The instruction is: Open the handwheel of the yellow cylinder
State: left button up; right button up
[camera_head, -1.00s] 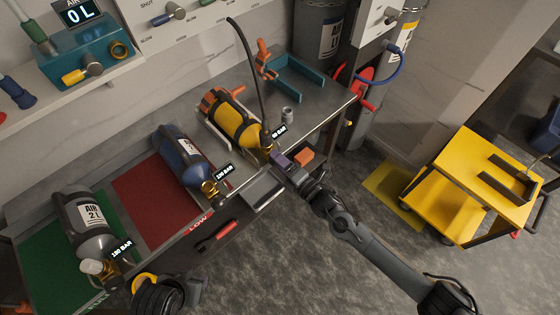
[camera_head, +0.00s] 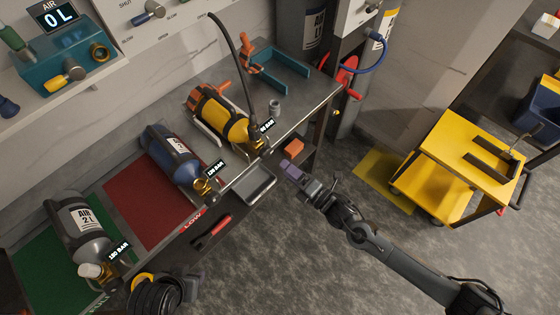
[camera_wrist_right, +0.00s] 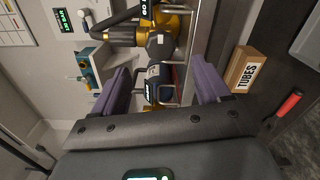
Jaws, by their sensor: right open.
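The yellow cylinder (camera_head: 224,121) lies in a cradle on the bench, its valve end (camera_head: 257,146) toward the front edge. A black hose (camera_head: 240,70) runs down to that valve. The handwheel is too small to make out clearly in the head view. My right gripper (camera_head: 288,169) is open and empty, just right of and apart from the valve. In the right wrist view, its purple fingers (camera_wrist_right: 163,88) stand wide apart, with a grey and brass valve (camera_wrist_right: 160,42) beyond them.
A blue cylinder (camera_head: 172,155) and a grey cylinder (camera_head: 82,226) lie farther left on the bench. An orange box (camera_head: 293,146) and a grey tray (camera_head: 254,185) are near my right gripper. A yellow cart (camera_head: 450,175) stands at the right, beyond open floor.

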jog(key=shift+v, duration=1.05)
jog(key=s+a+f+m+t+h, duration=0.1)
jog(key=s+a+m, duration=0.1)
jog(key=s+m, duration=0.25)
jog(key=s+a+f+m+h, duration=0.2)
jog(key=s+m, duration=0.1)
jog(key=s, duration=0.3)
jog(key=s+d+r+m+g+h+p, duration=0.1)
jog(key=s+d+r+m+g+h, duration=0.1)
jog(key=s+d+m+g+h, duration=0.5)
jog(key=s+d+r+m+g+h, duration=0.2)
jog(key=s+d+m+g, duration=0.2)
jog(key=s+d+m, duration=0.6)
notch_tip(320, 180, up, 33)
jog(key=w+m+p, duration=0.2)
jog(key=p, duration=3.1)
jog(key=shift+d, duration=0.4)
